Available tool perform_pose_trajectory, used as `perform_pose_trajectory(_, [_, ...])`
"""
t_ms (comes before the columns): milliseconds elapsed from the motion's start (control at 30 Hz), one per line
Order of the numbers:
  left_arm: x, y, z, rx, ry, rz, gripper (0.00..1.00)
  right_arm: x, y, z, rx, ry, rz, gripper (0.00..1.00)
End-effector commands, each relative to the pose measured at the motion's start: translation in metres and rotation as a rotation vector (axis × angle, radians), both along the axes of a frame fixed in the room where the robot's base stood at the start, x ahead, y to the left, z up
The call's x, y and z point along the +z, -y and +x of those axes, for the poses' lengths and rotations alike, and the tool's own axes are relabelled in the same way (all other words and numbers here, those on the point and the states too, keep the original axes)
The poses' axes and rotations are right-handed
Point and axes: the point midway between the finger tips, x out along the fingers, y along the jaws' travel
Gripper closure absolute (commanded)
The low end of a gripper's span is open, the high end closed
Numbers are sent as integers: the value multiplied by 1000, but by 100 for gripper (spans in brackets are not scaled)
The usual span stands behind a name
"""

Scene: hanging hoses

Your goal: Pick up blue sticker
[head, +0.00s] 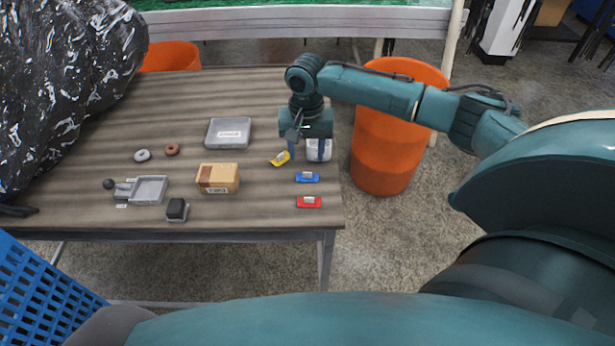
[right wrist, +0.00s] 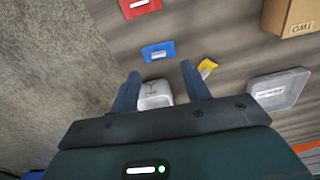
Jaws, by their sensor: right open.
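The blue sticker (head: 307,177) lies flat on the wooden table near its right edge, between the yellow sticker (head: 280,158) and the red sticker (head: 309,202). It also shows in the right wrist view (right wrist: 158,51), beyond the fingertips. My right gripper (head: 318,158) is open and empty, pointing down over the table just behind the blue sticker, apart from it. Its two fingers show in the right wrist view (right wrist: 160,82). A small white container (head: 319,150) stands behind and between the fingers. My left gripper is not seen.
An orange bin (head: 385,150) stands just beyond the right edge. A black bag (head: 60,80) covers the left.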

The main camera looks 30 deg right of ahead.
Motion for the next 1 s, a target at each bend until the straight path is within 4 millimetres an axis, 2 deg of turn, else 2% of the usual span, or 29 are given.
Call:
perform_pose_trajectory(267, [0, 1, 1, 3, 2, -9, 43, -24, 1, -1, 2, -2, -1, 53])
perform_pose_trajectory(533, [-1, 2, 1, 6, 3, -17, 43, -61, 3, -1, 3, 1, -1, 53])
perform_pose_trajectory(833, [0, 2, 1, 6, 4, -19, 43, -65, 2, -1, 4, 1, 0, 54])
perform_pose_trajectory(1000, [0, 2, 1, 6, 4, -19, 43, -65, 2, -1, 4, 1, 0, 67])
